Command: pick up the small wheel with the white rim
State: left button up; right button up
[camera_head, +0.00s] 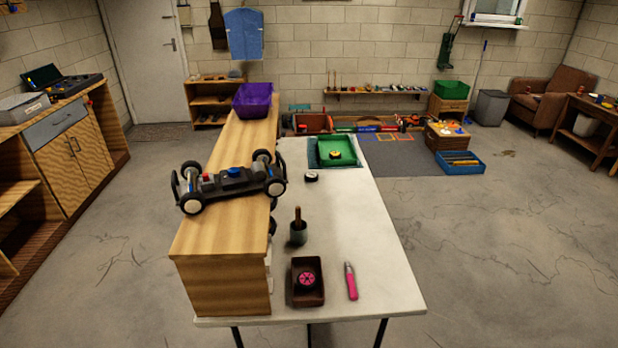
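A small black wheel with a white rim (311,177) lies flat on the white table (345,215), just in front of the green tray. Another small wheel with a yellow centre (335,155) lies in the green tray (350,143). A wheel with a pink rim (307,280) lies in a dark brown tray (305,299) near the table's front edge. A racecar chassis (232,183) with wheels stands on the raised wooden shelf (220,260) to the left. Neither of my grippers is in view.
A dark cup with a brown handle in it (298,232) and a pink-handled tool (351,282) stand and lie on the white table. A purple bin (252,101) sits at the shelf's far end. The table's right side is mostly clear.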

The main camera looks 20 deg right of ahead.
aim_at(310, 176)
jog(key=z, duration=0.4)
jog(key=k, duration=0.5)
jog(key=z, duration=0.85)
jog(key=k, duration=0.7)
jog(key=z, duration=0.9)
jog(key=i, duration=4.95)
jog(key=u, duration=0.5)
jog(key=i, duration=1.4)
jog(key=u, duration=1.4)
jog(key=i, duration=0.8)
jog(key=u, duration=1.5)
jog(key=i, duration=1.1)
jog(key=u, duration=0.5)
jog(key=i, duration=1)
jog(key=u, duration=0.1)
